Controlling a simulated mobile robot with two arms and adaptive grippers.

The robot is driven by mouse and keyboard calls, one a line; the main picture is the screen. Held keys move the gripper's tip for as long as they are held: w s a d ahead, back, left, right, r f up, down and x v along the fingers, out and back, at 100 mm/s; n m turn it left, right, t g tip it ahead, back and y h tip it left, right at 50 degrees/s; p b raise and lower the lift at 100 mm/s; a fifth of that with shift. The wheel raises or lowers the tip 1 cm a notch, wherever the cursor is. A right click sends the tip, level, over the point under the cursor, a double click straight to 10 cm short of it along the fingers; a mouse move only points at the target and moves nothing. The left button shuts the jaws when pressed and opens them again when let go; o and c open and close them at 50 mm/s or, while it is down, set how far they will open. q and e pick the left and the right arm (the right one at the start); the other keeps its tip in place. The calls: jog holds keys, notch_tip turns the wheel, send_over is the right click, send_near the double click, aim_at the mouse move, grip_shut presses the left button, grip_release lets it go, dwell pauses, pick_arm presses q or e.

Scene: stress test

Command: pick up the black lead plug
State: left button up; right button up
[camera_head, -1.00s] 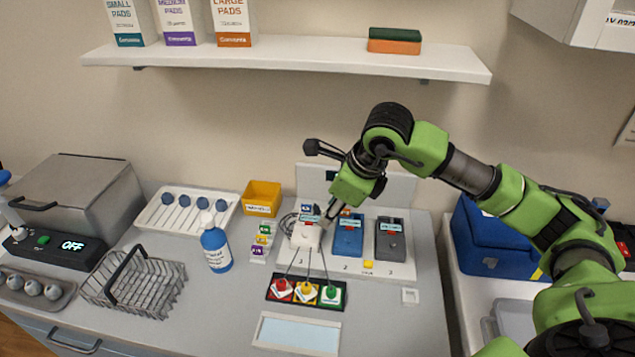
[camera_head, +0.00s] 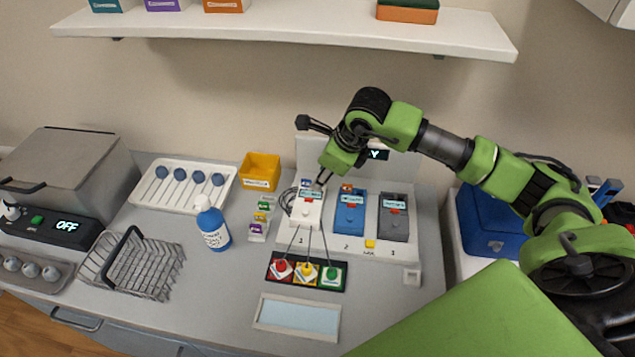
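My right gripper (camera_head: 321,183) comes in from the right and points down at the top of the white device (camera_head: 306,212) marked 1. The gripper is small here, and I cannot tell whether its fingers are open or shut. Dark cables (camera_head: 287,201) loop at the left side of this device. Thin leads run from it down to red (camera_head: 281,270), yellow (camera_head: 305,273) and green (camera_head: 331,274) pieces on a black strip. I cannot make out the black lead plug; the gripper may hide it. My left gripper is not in view.
A blue device (camera_head: 349,216) and a dark grey device (camera_head: 393,222) stand right of the white one. A blue-labelled bottle (camera_head: 213,229), yellow bin (camera_head: 260,172) and wire basket (camera_head: 136,269) are to the left. A shelf (camera_head: 300,27) hangs above.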

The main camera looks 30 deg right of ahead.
jog(key=p+x, duration=0.1)
jog(key=x, duration=0.1)
jog(key=p+x, duration=0.1)
jog(key=x, duration=0.1)
jog(key=shift+w+d, duration=0.15)
jog(key=shift+w, duration=0.05)
jog(key=shift+w+f, duration=0.1)
jog(key=shift+f, duration=0.1)
grip_shut()
